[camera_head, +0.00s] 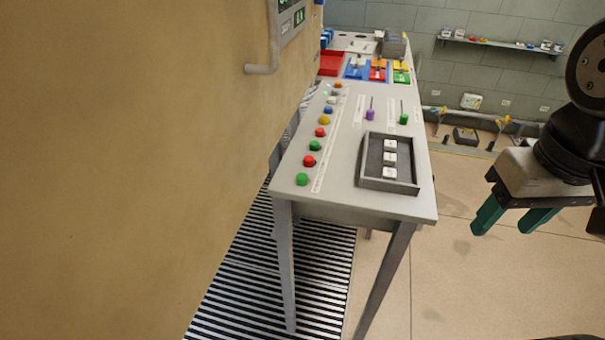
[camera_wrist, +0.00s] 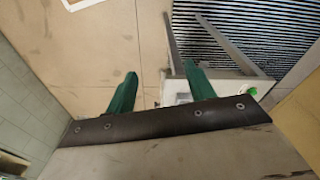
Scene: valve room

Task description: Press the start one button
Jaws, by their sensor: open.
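A row of coloured buttons runs along the left edge of a light grey table (camera_head: 345,202). Nearest is a green button (camera_head: 302,179), then a red button (camera_head: 308,160), another green button (camera_head: 315,146) and another red button (camera_head: 320,132). The label strip (camera_head: 321,170) beside them is too small to read, so I cannot tell which is start one. My gripper (camera_head: 508,225), with green fingers, is open and empty in the air right of the table, apart from the buttons. In the wrist view its fingers (camera_wrist: 160,72) are spread; a green button (camera_wrist: 252,91) shows to their right.
A dark tray (camera_head: 402,186) with white blocks stands at the table's right. Purple (camera_head: 370,114) and green (camera_head: 404,118) levers stand behind it. Coloured bins (camera_head: 377,75) sit farther back. A tan wall or cabinet (camera_head: 130,170) fills the left. Floor right of the table is clear.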

